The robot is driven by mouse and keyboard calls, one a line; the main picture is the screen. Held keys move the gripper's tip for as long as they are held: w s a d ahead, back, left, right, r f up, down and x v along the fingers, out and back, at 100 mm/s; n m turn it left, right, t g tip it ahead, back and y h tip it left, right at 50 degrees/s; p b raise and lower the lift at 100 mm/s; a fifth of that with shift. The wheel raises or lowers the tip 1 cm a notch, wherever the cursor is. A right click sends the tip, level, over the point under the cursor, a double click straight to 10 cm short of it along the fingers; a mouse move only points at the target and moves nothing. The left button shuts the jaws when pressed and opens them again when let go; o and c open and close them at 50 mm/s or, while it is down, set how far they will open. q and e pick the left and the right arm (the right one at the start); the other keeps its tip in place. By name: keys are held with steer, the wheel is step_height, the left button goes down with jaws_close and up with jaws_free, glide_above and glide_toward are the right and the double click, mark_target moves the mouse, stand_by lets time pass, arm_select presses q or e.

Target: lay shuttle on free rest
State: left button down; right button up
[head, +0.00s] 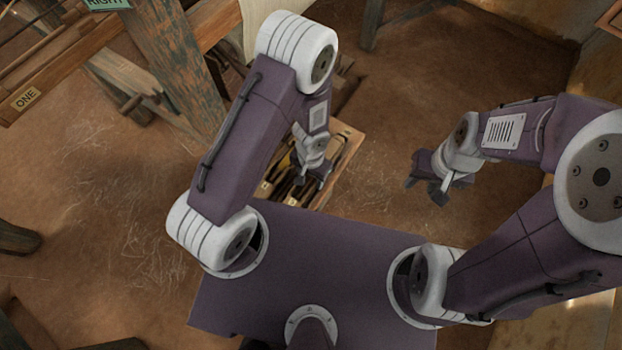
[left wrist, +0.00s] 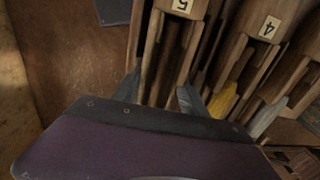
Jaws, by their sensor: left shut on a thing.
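My left gripper (head: 312,180) is low over the wooden shuttle rack (head: 351,136). In the left wrist view, its two fingers (left wrist: 160,93) stand apart, one on each side of a slim wooden shuttle (left wrist: 153,50) with a dark hollow. The gripper is shut on this shuttle, which lies in line with the block marked 5 (left wrist: 183,6). I cannot tell whether the shuttle touches the rack. In the head view the arm and gripper hide much of the rack. My right gripper (head: 428,188) is open and empty, to the right of the rack.
Beside the held shuttle are other shuttles, one with yellow yarn (left wrist: 222,102) and one with pale yarn (left wrist: 266,117), near the block marked 4 (left wrist: 269,27). The loom's wooden post (head: 165,60) and beam marked ONE (head: 25,97) stand at the upper left. Floor right of the rack is clear.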

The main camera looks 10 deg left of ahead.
arm_select(q)
steer(key=shift+f, duration=0.15)
steer(key=c, duration=0.6)
jaws_free()
steer(key=shift+s+a+r+n+t+p, duration=0.2)
steer(key=shift+s+a+r+n+p, duration=0.95)
steer(key=shift+r, duration=3.9)
steer(key=shift+s+a+r+n+t+p, duration=0.1)
steer(key=shift+a+r+n+t+p, duration=0.15)
steer(key=shift+a+r+p, duration=3.3)
steer(key=shift+s+d+r+n+t+p, duration=0.15)
steer(key=shift+s+d+r+n+p, duration=0.4)
steer(key=shift+r, duration=5.95)
